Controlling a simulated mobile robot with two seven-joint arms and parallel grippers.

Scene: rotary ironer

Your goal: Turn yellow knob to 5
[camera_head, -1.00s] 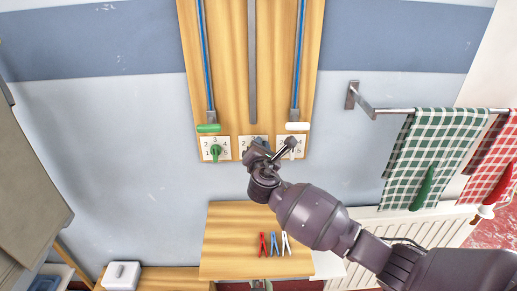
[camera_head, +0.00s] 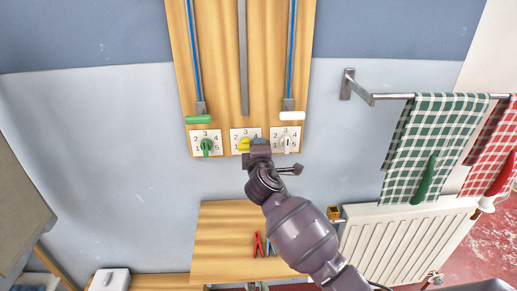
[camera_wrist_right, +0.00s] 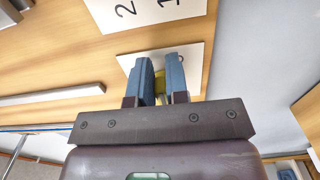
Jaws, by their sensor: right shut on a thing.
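The yellow knob (camera_head: 243,144) sits on the middle white dial plate (camera_head: 236,133) at the foot of the wooden wall board. The numbers 2, 3 and 4 show above it; its lower part is hidden. The yellow knob seems to extend to the left, but its exact pointing is unclear. My right gripper (camera_head: 257,144) is at the knob from the lower right. In the right wrist view the blue fingers (camera_wrist_right: 159,81) are shut on either side of the yellow knob (camera_wrist_right: 160,85). My left gripper is out of view.
A green knob (camera_head: 207,147) is on the left dial and a white knob (camera_head: 287,144) on the right one, close to my gripper. Green and white handles (camera_head: 198,119) hang above. A wooden table (camera_head: 220,245) with clothespins (camera_head: 258,245) is below. A towel rail (camera_head: 372,98) is at right.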

